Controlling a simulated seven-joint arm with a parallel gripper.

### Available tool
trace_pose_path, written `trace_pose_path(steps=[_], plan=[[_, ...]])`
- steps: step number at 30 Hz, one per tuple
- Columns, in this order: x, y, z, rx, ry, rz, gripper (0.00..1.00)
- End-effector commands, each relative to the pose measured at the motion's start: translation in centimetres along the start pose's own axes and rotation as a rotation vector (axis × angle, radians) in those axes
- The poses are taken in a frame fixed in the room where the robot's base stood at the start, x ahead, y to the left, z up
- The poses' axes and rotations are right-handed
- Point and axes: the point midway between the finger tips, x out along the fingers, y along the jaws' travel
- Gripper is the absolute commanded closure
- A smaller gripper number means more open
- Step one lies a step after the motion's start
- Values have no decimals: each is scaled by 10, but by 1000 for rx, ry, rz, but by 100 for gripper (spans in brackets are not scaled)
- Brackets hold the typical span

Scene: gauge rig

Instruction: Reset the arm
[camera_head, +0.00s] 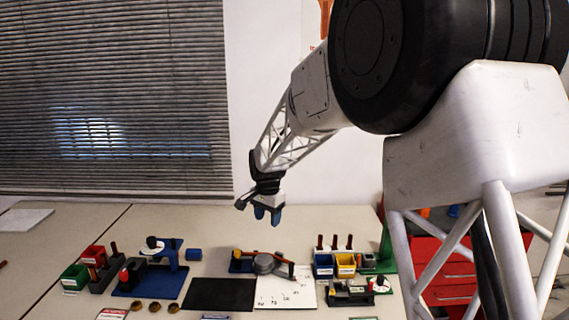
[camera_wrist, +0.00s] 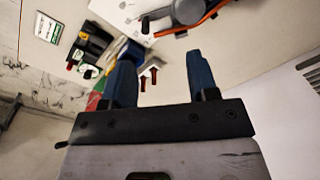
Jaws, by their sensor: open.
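My gripper (camera_head: 266,214) hangs above the back part of the table, with its blue fingertips pointing down. In the wrist view my gripper (camera_wrist: 158,78) shows two blue fingers apart with nothing between them. It is open and empty, clear of everything on the table. My white lattice arm reaches down to it from the upper right of the head view.
Below stand a grey round gauge on its rig (camera_head: 264,263), a white marked sheet (camera_head: 285,295), a black mat (camera_head: 220,294), a blue stand (camera_head: 150,283), a yellow bin (camera_head: 345,265) and a green bin (camera_head: 75,278). The table's left part is mostly bare.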

Motion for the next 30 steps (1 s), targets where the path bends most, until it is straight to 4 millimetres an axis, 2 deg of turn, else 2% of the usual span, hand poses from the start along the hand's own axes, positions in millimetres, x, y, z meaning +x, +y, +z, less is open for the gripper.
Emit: trace_pose_path(steps=[1, 6, 15, 30], plan=[[-11, 14, 2, -12, 4, -4, 46], [-38, 57, 12, -62, 16, -14, 46], [-77, 134, 35, -151, 39, -28, 46], [-117, 257, 92, -298, 82, -42, 46]])
